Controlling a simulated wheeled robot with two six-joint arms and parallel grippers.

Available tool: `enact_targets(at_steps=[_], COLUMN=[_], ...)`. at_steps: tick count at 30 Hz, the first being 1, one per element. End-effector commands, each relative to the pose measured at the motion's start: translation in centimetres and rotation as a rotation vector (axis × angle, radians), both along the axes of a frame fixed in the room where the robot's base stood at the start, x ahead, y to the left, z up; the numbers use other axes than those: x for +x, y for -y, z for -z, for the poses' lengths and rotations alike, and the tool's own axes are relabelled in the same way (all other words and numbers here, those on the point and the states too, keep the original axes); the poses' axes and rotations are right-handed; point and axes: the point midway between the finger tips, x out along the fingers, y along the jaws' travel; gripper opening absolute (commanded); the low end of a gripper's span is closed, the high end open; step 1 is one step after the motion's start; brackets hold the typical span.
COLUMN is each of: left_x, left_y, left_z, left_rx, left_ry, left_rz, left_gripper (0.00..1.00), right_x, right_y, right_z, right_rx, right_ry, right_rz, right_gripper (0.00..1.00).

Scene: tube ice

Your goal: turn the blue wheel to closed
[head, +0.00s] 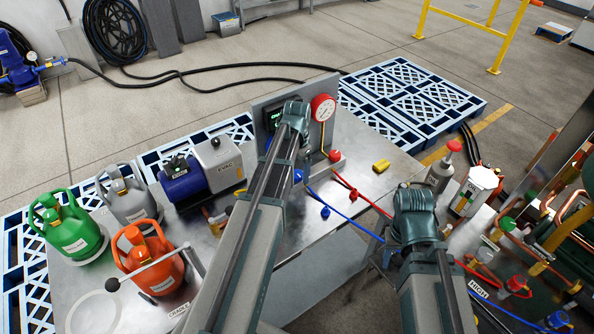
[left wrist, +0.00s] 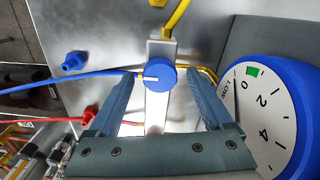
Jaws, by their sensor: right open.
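The blue wheel (left wrist: 160,74) has a pale pointer mark on its face and sits on a silver block in the left wrist view. My left gripper (left wrist: 163,80) is open, with one finger on each side of the wheel and a visible gap to each. In the head view a bit of blue, likely the wheel (head: 298,175), shows beside my left arm, which mostly hides it. A blue-rimmed LOW gauge (left wrist: 262,112) stands right of the wheel. My right gripper (head: 385,258) is low by the table's right edge, mostly hidden under its arm.
A panel with a red gauge (head: 323,107) stands at the table's back. A blue hose (head: 352,222) and a red hose (head: 372,204) cross the right side. An orange cylinder (head: 150,262), a green cylinder (head: 72,238) and a vacuum pump (head: 190,182) stand left. Bare tabletop (head: 350,150) lies right of the panel.

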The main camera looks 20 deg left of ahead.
Motion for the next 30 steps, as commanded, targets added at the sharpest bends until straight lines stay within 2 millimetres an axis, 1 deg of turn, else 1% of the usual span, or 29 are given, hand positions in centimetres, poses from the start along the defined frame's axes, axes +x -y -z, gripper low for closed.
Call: enact_targets(at_steps=[8,14,20,30], left_x=[0.0,0.0,0.0,0.0], left_y=[0.0,0.0,0.0,0.0], left_z=[-0.2,-1.4,-3.8,-8.9], left_rx=[0.000,0.000,0.000,0.000], left_ry=[0.000,0.000,0.000,0.000], left_rz=[-0.001,-0.001,-0.001,-0.001], left_gripper=[0.84,0.84,0.84,0.84], right_x=[0.0,0.0,0.0,0.0], right_y=[0.0,0.0,0.0,0.0], right_z=[-0.2,-1.4,-3.8,-8.9], right_rx=[0.000,0.000,0.000,0.001], right_ry=[0.000,0.000,0.000,0.000], right_rz=[0.000,0.000,-0.001,0.002], right_gripper=[0.50,0.50,0.50,0.50])
